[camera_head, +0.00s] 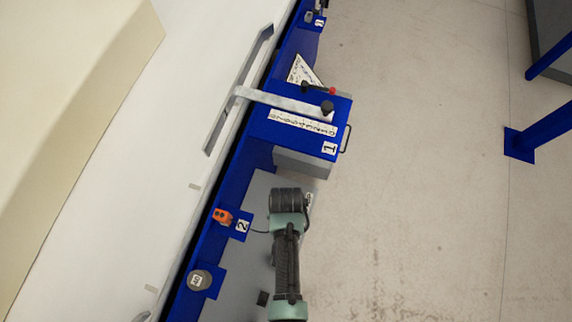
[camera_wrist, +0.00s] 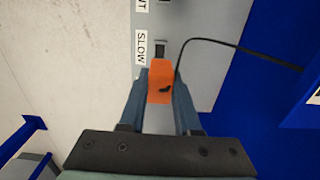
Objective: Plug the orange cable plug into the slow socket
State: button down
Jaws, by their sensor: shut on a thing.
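The orange cable plug (camera_wrist: 160,72) sits between the two fingers of my gripper (camera_wrist: 160,88) in the wrist view. My gripper is shut on it. A black cable runs from the plug up and to the right. The slow socket (camera_wrist: 160,48) is a dark slot in a grey panel (camera_wrist: 210,25), beside the label "SLOW" (camera_wrist: 141,47). It shows just beyond the plug's far edge. I cannot tell how far the plug is above the panel. In the head view my arm hides the fingers and the plug.
Another dark slot (camera_wrist: 163,3) is at the wrist view's top edge. In the head view, a blue box marked 1 (camera_head: 312,130) with a lever stands ahead of my arm. Open floor (camera_head: 420,220) lies right.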

jog(key=shift+s+f+b, duration=0.1)
jog(key=shift+f+b, duration=2.1)
jog(key=shift+b, duration=0.15)
jog(key=shift+f+b, duration=0.55)
jog(key=shift+f, duration=0.3)
jog(key=shift+f+b, duration=0.7)
jog(key=shift+f, duration=0.45)
jog(key=c, duration=0.5)
grip_release()
jog(key=shift+c, duration=0.2)
jog(key=shift+r, duration=0.2)
jog(key=shift+r+p, duration=2.85)
jog(key=shift+p, duration=0.45)
jog(key=shift+r, duration=0.1)
